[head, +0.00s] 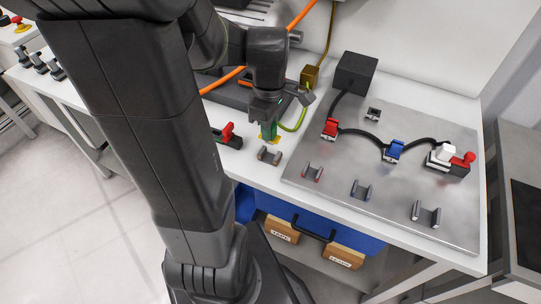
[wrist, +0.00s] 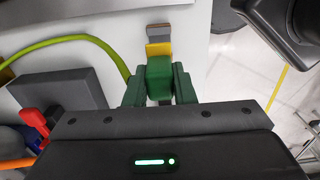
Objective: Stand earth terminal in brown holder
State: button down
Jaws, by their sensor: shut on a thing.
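The earth terminal (head: 268,130) is a green block with a yellow part at its lower end, and a yellow-green cable (head: 302,116) runs beside it. My gripper (head: 266,115) is shut on it and holds it near the brown holder. In the wrist view the green block (wrist: 159,72) sits between the two fingers (wrist: 159,88). The brown holder (head: 270,155) is a small upright-sided cradle on the white bench, just in front of the terminal. In the wrist view the holder (wrist: 158,31) shows just beyond the yellow part. I cannot tell whether they touch.
A metal plate (head: 330,190) to the right carries empty cradles, a red plug (head: 330,129), a blue plug (head: 394,150) and a black box (head: 356,72). A red-handled item (head: 228,134) lies left of the holder. An orange cable (head: 222,80) runs behind.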

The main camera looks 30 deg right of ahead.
aim_at(270, 143)
jog(key=shift+f+b, duration=1)
jog(key=shift+f, duration=0.4)
jog(key=shift+f, duration=0.3)
dwell(0.5)
jog(key=shift+f+b, duration=1.05)
jog(key=shift+f, duration=0.25)
jog(key=c, duration=1.1)
grip_release()
